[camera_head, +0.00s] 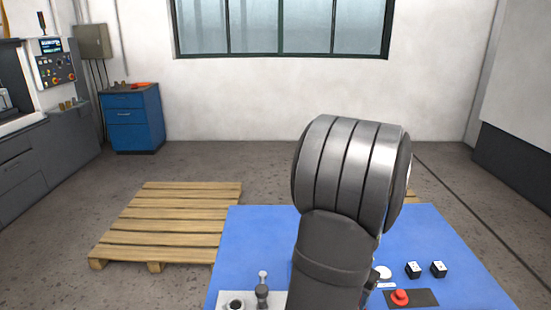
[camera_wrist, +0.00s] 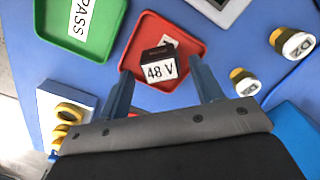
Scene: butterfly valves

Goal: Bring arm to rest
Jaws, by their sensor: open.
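My gripper (camera_wrist: 160,68) shows in the wrist view with its two grey-blue fingers spread apart and nothing held between them. Beyond the fingertips, a black block marked "48 V" (camera_wrist: 160,66) sits in a red tray (camera_wrist: 138,43). The fingers appear on either side of the block, with gaps; how high they are above it I cannot tell. In the head view my arm stands over the blue table (camera_head: 255,235) and hides its middle. The gripper and the trays are hidden there.
A green tray marked "PASS" (camera_wrist: 98,45) lies beside the red one. Round pieces marked "D2" (camera_wrist: 297,43) are at the right. A red button (camera_head: 400,297) and two small black blocks (camera_head: 414,270) are on the table's right side. A wooden pallet (camera_head: 165,220) lies left of the table.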

